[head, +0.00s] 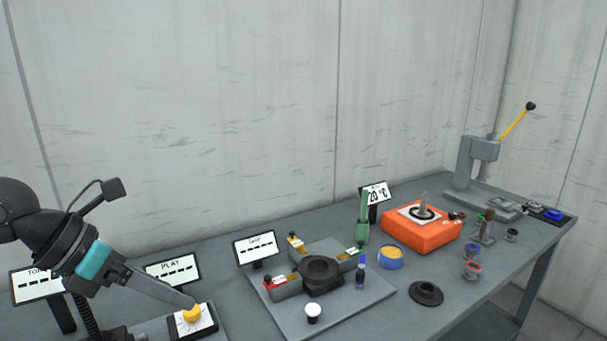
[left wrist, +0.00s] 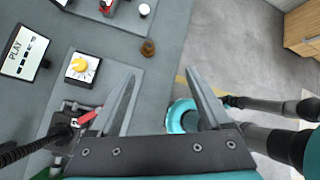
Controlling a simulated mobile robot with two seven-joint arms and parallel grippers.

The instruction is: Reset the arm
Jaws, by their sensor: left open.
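My left gripper (head: 185,300) comes in from the left in the head view, with its fingers above the grey table near a yellow knob (head: 192,314) on a white dial plate. In the left wrist view the left gripper (left wrist: 163,78) is open, its two fingers wide apart with nothing between them. There the yellow knob (left wrist: 80,66) lies to the left of the fingers, apart from them. A red part (left wrist: 86,120) shows beside the left finger. My right gripper is not seen.
Small display signs (head: 172,271) stand along the table's back. A grey fixture with a black ring (head: 320,271), an orange box (head: 420,237) and a press with a yellow lever (head: 516,124) stand to the right. A brown bottle (left wrist: 148,48) shows in the left wrist view.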

